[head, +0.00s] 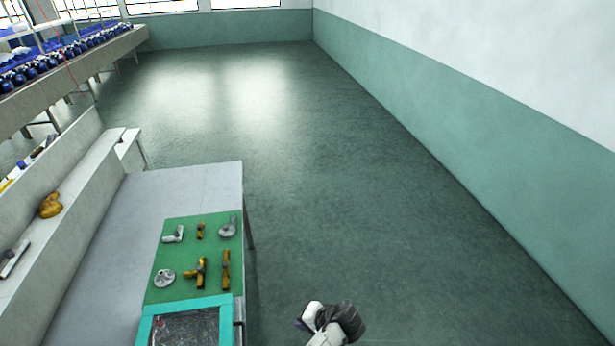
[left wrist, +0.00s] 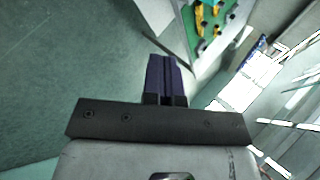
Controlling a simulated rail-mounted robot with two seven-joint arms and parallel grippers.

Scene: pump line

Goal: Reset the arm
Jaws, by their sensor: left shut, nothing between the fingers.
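My left arm's end (head: 335,322) shows at the bottom of the head view, over the floor to the right of the workbench. In the left wrist view, the dark purple fingers of my left gripper (left wrist: 164,77) are shut together with nothing between them. They are clear of the bench and its parts. My right gripper is in neither view.
The workbench (head: 115,215) holds a green mat (head: 190,246) with several brass and grey pump parts. A teal-framed tray (head: 228,311) lies at the near end. A shelf (head: 83,187) runs along the left. The floor (head: 350,190) is clear up to the right wall.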

